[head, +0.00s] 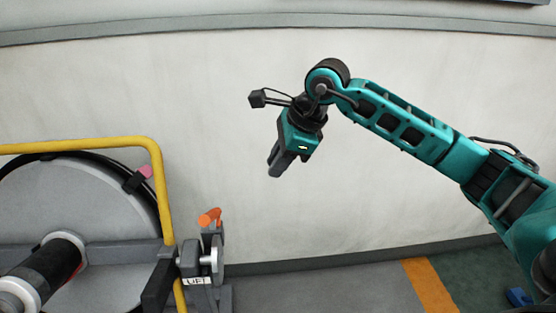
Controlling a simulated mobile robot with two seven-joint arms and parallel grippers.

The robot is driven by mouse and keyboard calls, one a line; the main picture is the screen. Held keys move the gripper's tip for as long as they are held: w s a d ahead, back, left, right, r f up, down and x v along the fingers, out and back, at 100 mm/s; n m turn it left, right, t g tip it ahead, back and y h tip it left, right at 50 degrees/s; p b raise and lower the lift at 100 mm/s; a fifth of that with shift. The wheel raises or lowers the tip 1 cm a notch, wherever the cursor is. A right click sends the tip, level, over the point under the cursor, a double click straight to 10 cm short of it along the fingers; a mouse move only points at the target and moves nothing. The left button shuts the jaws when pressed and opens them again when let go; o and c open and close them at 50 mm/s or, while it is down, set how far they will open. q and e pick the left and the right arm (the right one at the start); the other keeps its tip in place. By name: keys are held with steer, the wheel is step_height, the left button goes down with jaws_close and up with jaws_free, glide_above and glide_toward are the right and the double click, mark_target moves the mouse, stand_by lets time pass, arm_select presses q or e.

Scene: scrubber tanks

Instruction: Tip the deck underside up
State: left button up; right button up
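A large round grey disc with a dark rim (112,208), which looks like the deck, stands on edge at the lower left. It is cut off by the picture's left and bottom edges. A dark cylinder (52,262) sticks out from its middle. A yellow tube frame (155,165) passes over and beside it. An orange-tipped handle (209,217) stands on a grey bracket labelled LIFT (196,281), right of the disc. My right gripper (273,167) hangs in front of the wall, above and right of the handle, touching nothing. Its fingers are seen from the side. My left gripper is not in view.
A pale wall (400,210) fills the background, with a grey rail along its top. The grey floor (320,290) right of the bracket is clear, with an orange stripe (430,285). A small blue object (518,297) lies at the lower right.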

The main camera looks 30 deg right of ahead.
steer(key=o, duration=0.7)
steer(key=shift+c, duration=0.2)
